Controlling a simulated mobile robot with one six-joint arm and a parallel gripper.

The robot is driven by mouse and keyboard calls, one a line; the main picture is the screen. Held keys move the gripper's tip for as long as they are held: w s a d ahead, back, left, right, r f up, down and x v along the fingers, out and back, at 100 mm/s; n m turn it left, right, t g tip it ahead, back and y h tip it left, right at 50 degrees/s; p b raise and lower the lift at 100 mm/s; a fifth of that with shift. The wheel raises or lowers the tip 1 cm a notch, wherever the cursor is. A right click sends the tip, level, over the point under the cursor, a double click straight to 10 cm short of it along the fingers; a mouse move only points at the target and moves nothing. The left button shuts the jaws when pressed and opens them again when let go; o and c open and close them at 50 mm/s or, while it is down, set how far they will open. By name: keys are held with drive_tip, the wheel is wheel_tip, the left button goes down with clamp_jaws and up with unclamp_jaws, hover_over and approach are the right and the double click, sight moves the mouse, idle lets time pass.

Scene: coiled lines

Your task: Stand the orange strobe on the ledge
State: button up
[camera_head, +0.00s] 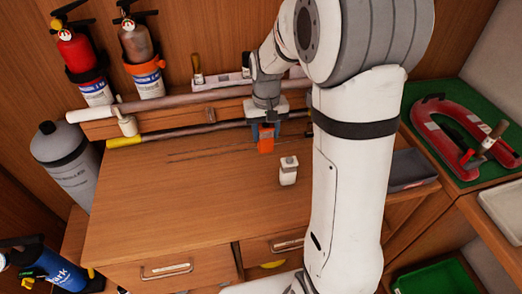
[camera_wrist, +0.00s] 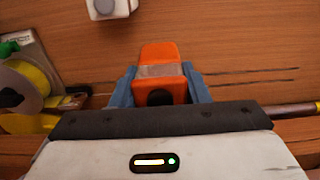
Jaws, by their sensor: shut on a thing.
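My gripper (camera_head: 265,132) points down over the back of the wooden desk, its blue-grey fingers shut on the orange strobe (camera_head: 266,146). In the wrist view the strobe (camera_wrist: 160,52) sits between the two fingers (camera_wrist: 158,85), orange with a pale band and a dark round part at the near end. It appears held just above the desk top; I cannot tell whether it touches. A raised wooden ledge (camera_head: 190,116) runs along the back wall behind the gripper, partly hidden by my arm.
A small white block with a grey top (camera_head: 288,172) stands on the desk (camera_head: 180,215), right of the strobe. Pale poles (camera_head: 175,101) run along the ledge. Two extinguishers (camera_head: 76,52) hang at back left. A grey cylinder (camera_head: 65,155) stands left. The desk's left half is clear.

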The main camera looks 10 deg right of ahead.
sight(265, 151)
wheel_tip(265, 151, down, 8)
drive_tip(key=shift+s+a+f+p, duration=0.1)
drive_tip(key=shift+a+p, duration=0.05)
drive_tip(key=shift+p, duration=0.2)
drive_tip(key=o, duration=1)
